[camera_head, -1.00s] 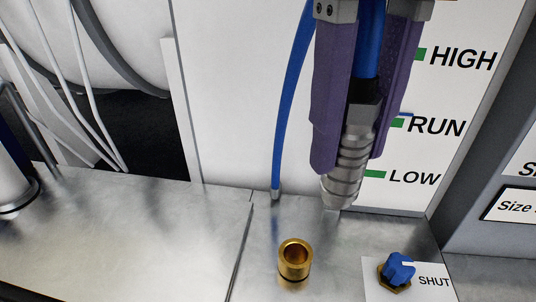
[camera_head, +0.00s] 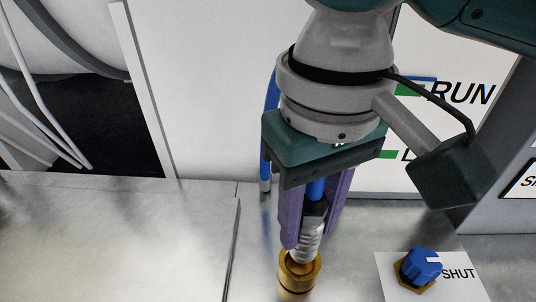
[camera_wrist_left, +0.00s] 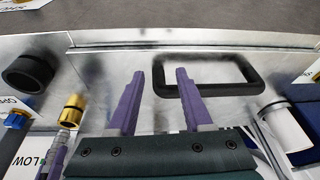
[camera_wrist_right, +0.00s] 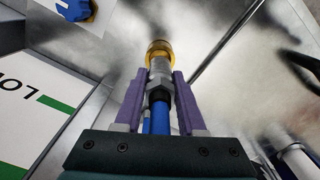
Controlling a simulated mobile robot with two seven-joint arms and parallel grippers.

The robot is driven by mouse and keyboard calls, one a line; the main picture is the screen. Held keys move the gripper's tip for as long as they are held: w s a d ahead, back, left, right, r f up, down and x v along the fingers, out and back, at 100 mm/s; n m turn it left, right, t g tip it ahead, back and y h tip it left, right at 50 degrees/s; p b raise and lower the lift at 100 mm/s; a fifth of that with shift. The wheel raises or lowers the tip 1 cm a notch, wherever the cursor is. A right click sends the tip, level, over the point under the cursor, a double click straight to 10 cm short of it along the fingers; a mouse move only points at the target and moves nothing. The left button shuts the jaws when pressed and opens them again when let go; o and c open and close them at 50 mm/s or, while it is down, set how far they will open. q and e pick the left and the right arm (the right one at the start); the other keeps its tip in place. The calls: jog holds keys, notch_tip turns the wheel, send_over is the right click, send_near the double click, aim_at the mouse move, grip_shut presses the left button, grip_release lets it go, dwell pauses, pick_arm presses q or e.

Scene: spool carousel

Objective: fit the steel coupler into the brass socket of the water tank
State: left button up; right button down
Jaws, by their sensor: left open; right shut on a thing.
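The brass socket (camera_head: 298,281) stands upright on the metal deck. My right gripper (camera_head: 307,241) is shut on the steel coupler (camera_head: 312,229), with the blue hose (camera_head: 317,189) running up between its fingers. The coupler's tip is at the socket's mouth; how deep it sits I cannot tell. In the right wrist view the coupler (camera_wrist_right: 160,70) lines up with the socket (camera_wrist_right: 159,47). In the left wrist view the socket (camera_wrist_left: 73,108) and coupler (camera_wrist_left: 70,127) meet at the left. My left gripper (camera_wrist_left: 160,76) is open and empty, away from the socket.
A blue knob (camera_head: 421,264) on a SHUT label is right of the socket. A white panel with green level marks (camera_head: 411,90) rises behind.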

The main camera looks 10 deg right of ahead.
aim_at(303, 246)
pick_arm(q)
jog(key=shift+f+b, duration=0.45)
jog(key=shift+f, duration=0.1)
pick_arm(e)
notch_tip(303, 246, down, 5)
pick_arm(q)
jog(key=shift+w, duration=0.1)
jog(key=shift+r, duration=0.1)
pick_arm(e)
jog(key=shift+f, duration=0.1)
